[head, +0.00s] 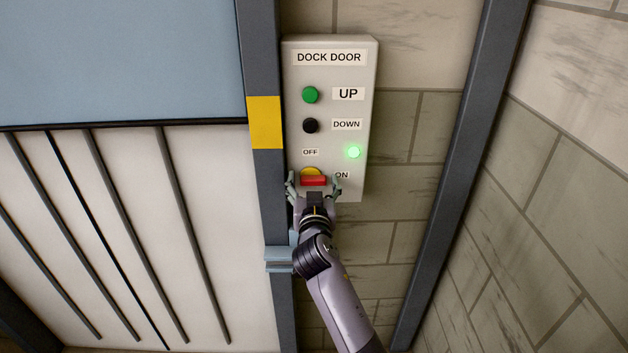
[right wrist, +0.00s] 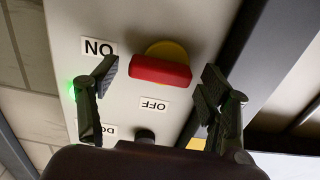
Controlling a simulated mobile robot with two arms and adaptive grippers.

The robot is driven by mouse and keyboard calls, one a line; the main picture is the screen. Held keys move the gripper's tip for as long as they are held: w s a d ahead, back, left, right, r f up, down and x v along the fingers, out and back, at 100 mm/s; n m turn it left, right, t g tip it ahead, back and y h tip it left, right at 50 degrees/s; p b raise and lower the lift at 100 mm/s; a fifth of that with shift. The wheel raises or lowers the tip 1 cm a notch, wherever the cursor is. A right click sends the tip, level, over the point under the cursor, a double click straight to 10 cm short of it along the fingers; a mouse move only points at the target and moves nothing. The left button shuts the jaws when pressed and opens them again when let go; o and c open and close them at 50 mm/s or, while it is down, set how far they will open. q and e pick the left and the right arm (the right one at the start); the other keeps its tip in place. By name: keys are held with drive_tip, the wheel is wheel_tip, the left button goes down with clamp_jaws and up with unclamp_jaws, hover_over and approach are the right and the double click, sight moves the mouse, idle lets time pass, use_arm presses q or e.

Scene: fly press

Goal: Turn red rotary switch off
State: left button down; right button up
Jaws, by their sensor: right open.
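The red rotary switch (head: 313,181) is a red bar handle on a yellow round base, low on the dock door panel. Its handle lies about level, with the ON label to its right and the OFF label above it. My right gripper (head: 314,186) is open, with one finger on each side of the handle. In the right wrist view the red handle (right wrist: 160,71) lies between the open fingers (right wrist: 160,80), with gaps at both ends; that picture is upside down. My left gripper is out of view.
The grey panel (head: 362,90) also carries a green UP button (head: 310,95), a black DOWN button (head: 310,125) and a lit green lamp (head: 354,152). A dark post (head: 264,190) with a yellow band stands close on the left. Block wall lies to the right.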

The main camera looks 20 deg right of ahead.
drive_tip(key=shift+c, duration=1.4)
drive_tip(key=c, duration=0.9)
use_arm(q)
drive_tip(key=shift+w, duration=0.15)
use_arm(e)
drive_tip(key=shift+o, duration=0.2)
